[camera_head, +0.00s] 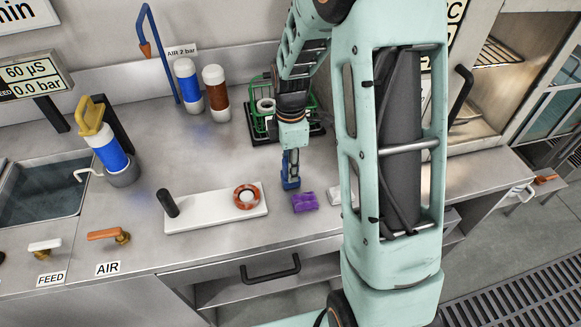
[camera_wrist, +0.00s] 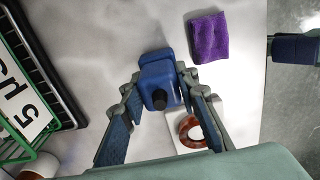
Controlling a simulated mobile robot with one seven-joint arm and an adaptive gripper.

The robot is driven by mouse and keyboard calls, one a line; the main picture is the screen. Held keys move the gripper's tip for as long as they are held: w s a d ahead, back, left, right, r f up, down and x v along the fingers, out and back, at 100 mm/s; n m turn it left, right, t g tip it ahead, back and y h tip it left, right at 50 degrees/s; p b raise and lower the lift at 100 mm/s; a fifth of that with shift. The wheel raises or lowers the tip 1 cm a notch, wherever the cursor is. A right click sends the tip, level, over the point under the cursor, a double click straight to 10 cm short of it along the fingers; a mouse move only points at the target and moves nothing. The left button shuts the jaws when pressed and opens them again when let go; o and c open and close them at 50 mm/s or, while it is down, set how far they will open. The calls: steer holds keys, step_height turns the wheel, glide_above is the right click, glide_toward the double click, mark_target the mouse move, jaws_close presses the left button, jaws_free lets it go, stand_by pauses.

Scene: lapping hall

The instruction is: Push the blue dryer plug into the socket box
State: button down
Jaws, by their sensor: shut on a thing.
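My gripper (camera_head: 290,180) points down over the steel bench, and in the wrist view its two fingers (camera_wrist: 160,108) close on the blue dryer plug (camera_wrist: 158,72). The plug has a blocky blue body with a dark round end facing the wrist camera. In the head view the plug (camera_head: 291,185) shows as a small blue piece at the fingertips, at or just above the bench top; I cannot tell whether it touches. I cannot identify the socket box in either view; my arm hides part of the bench on the right.
A white plate (camera_head: 212,211) with a copper-coloured ring (camera_head: 247,196) and a black cylinder (camera_head: 168,203) lies left. A green rack (camera_head: 262,124) stands behind. A white object (camera_head: 335,196) is partly hidden by my arm.

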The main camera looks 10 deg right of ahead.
steer(key=shift+r, duration=0.6)
step_height(320, 180, up, 3)
steer(key=shift+s+f+p, duration=0.15)
steer(key=shift+f+p, duration=0.05)
steer(key=shift+p, duration=1)
steer(key=s+r+p, duration=0.7)
steer(key=s+r, duration=0.2)
steer(key=s, duration=0.5)
steer(key=w+m, duration=1.3)
steer(key=m, duration=0.5)
steer(key=shift+f+p, duration=0.15)
steer(key=shift+p, duration=0.15)
